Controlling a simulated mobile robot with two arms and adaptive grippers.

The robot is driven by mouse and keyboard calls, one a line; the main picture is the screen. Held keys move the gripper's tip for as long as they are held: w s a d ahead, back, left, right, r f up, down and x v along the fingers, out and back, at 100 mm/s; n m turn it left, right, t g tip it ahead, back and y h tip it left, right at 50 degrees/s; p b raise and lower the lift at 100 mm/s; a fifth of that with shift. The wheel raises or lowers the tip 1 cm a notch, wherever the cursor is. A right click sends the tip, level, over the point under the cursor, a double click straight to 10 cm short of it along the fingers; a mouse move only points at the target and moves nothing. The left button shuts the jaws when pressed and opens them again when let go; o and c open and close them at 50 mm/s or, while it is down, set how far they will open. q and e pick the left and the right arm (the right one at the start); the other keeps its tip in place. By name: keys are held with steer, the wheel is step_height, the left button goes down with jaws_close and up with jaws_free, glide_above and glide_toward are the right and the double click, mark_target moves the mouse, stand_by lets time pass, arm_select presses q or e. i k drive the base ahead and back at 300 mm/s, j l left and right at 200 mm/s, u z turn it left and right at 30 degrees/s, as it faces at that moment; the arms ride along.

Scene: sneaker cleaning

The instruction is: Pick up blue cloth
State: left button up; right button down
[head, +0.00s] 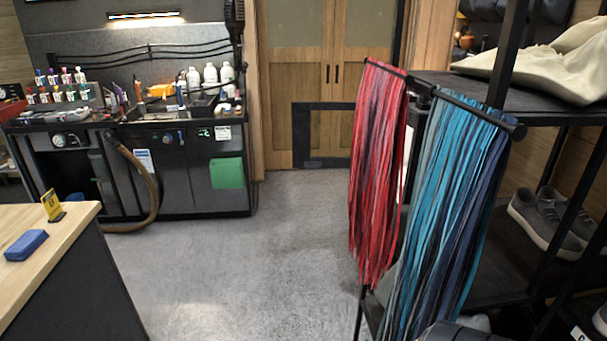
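A small blue folded pad, which looks like the blue cloth (26,245), lies flat on the light wooden table top (65,232) at the left edge of the head view. No gripper is near it. Neither my left nor my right gripper shows in this view. Long blue and teal strips (447,200) also hang from a black rod on the rack at the right; they look like laces or cords.
A yellow card stand (52,206) is behind the blue cloth. Red strips (377,170) hang beside the blue ones on the black rack (545,117). Grey shoes (540,222) sit on its lower shelf. A dark workbench (120,165) stands behind. The grey floor (235,255) between is clear.

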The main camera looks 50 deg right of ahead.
mark_target(28, 244)
steer(key=z, duration=1.4)
steer(key=i+j+z, duration=0.25)
steer(key=z, duration=0.25)
steer(key=i+j+z, duration=0.3)
steer(key=j+z, duration=0.15)
steer(key=i+j+z, duration=0.2)
steer(key=j+z, duration=0.3)
steer(key=i+j+z, duration=0.1)
steer(key=j+z, duration=0.5)
steer(key=j, duration=1.9)
steer(key=i+u, duration=0.1)
steer(key=u, duration=4.35)
steer(key=k+j+z, duration=0.4)
steer(key=j+z, duration=0.15)
